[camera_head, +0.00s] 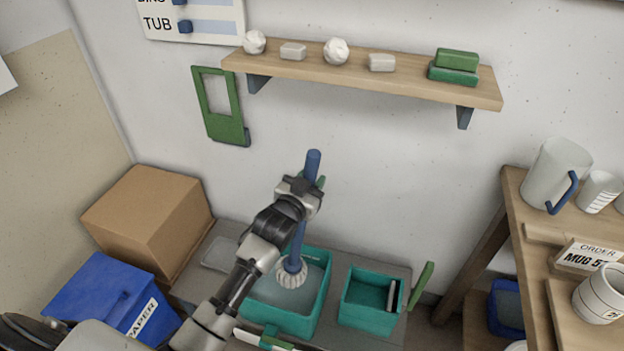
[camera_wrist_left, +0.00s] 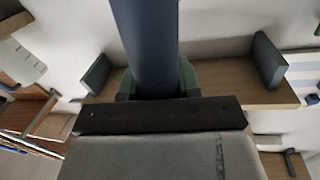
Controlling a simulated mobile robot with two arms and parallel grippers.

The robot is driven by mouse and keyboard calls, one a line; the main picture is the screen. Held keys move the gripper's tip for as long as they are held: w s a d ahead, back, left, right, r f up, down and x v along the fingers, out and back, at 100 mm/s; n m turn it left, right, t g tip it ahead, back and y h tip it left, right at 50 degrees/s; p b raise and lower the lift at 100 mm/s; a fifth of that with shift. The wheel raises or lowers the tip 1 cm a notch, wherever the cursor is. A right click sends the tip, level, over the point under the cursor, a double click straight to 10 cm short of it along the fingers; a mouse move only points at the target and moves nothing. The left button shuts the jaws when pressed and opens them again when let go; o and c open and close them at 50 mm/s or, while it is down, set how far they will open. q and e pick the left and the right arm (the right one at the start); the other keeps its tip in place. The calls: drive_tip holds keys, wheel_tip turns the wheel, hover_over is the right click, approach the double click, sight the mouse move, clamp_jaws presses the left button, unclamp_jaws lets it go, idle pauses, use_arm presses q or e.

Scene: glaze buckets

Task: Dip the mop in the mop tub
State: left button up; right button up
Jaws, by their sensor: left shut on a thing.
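The mop has a blue handle (camera_head: 313,163) and a white string head (camera_head: 291,273). My left gripper (camera_head: 305,187) is shut on the handle in the head view, below its top end. The handle (camera_wrist_left: 149,45) also fills the upper middle of the left wrist view, between the gripper's fingers. The mop stands nearly upright, tilted slightly. Its head is within the rim of the larger teal tub (camera_head: 325,298), over or in the greyish water (camera_head: 262,290); how deep it sits I cannot tell. My arm hides part of the tub. My right gripper is not in view.
A smaller teal tub (camera_head: 345,311) stands just right of the larger one. A cardboard box (camera_head: 150,220) and a blue paper bin (camera_head: 105,295) are on the left. A shelf (camera_head: 400,87) hangs on the wall above. A wooden table (camera_head: 530,235) with mugs stands right.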

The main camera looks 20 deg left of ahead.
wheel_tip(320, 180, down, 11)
drive_tip(key=b, duration=1.1)
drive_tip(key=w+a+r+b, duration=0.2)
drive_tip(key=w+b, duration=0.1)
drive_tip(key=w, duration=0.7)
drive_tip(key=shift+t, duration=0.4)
idle(0.3)
